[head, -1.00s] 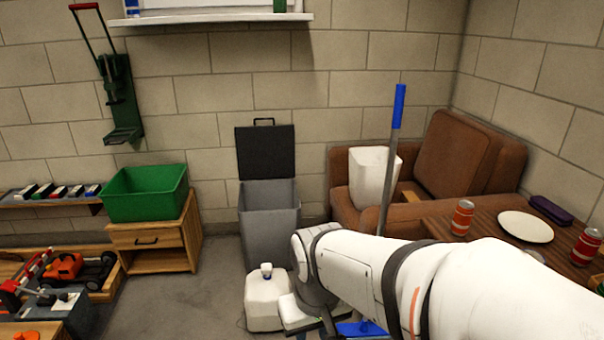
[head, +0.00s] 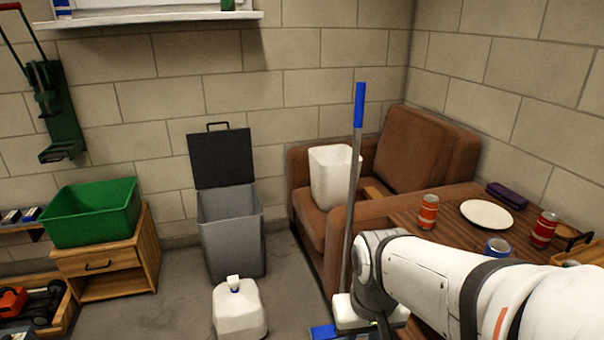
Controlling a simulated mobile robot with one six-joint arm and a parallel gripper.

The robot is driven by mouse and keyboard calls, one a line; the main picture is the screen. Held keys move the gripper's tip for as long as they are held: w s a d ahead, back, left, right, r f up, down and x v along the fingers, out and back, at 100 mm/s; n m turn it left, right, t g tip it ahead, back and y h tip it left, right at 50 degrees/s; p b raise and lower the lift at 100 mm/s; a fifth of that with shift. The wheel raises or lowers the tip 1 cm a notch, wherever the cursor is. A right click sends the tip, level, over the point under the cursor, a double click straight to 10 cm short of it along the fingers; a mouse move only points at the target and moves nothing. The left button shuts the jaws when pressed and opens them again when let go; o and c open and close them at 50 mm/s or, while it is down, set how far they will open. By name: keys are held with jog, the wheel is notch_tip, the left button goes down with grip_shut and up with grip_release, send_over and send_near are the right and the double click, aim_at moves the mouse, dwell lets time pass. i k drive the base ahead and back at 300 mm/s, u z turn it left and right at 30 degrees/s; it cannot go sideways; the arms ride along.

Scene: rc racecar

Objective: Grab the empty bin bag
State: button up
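A white, open-topped, upright container (head: 331,178) stands on the seat of the brown armchair in the head view. It could be the empty bin bag or a stiff bin; I cannot tell which. A grey bin (head: 232,238) with its dark lid raised stands on the floor against the wall. Its inside is mostly hidden, and no bag shows clearly in it. The end of my arm with my gripper (head: 372,316) is low at the bottom centre-right, in front of the armchair and apart from the white container. Its fingers cannot be made out.
A blue-handled pole (head: 357,125) stands upright in front of the armchair (head: 415,150). A white jug (head: 240,310) is on the floor before the grey bin. A wooden table (head: 455,235) with cans and a plate is at right. A green crate (head: 92,212) tops a cabinet at left.

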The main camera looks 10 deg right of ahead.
aim_at(333, 178)
jog(key=u, duration=0.05)
jog(key=i, duration=1.65)
jog(key=z, duration=0.1)
